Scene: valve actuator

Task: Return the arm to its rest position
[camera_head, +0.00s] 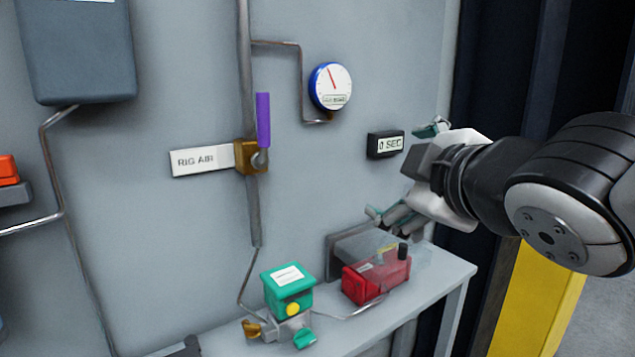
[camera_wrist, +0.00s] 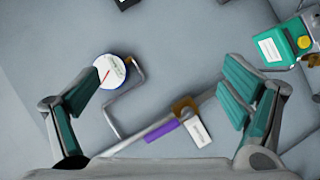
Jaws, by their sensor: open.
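My gripper (camera_head: 405,172) is at the right in the head view, held in front of the panel and above the bench. Its green-padded fingers also show in the wrist view (camera_wrist: 160,98), spread wide apart with nothing between them. The fingers look clear of the panel's fittings. My arm reaches in from the right edge of the head view.
A grey panel holds a valve with a purple handle (camera_head: 263,120), a round gauge (camera_head: 330,86) and a "0 SEC" display (camera_head: 385,144). A green box (camera_head: 288,285) and a red box (camera_head: 377,277) stand on the bench (camera_head: 445,275). A yellow post (camera_head: 535,300) stands at right.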

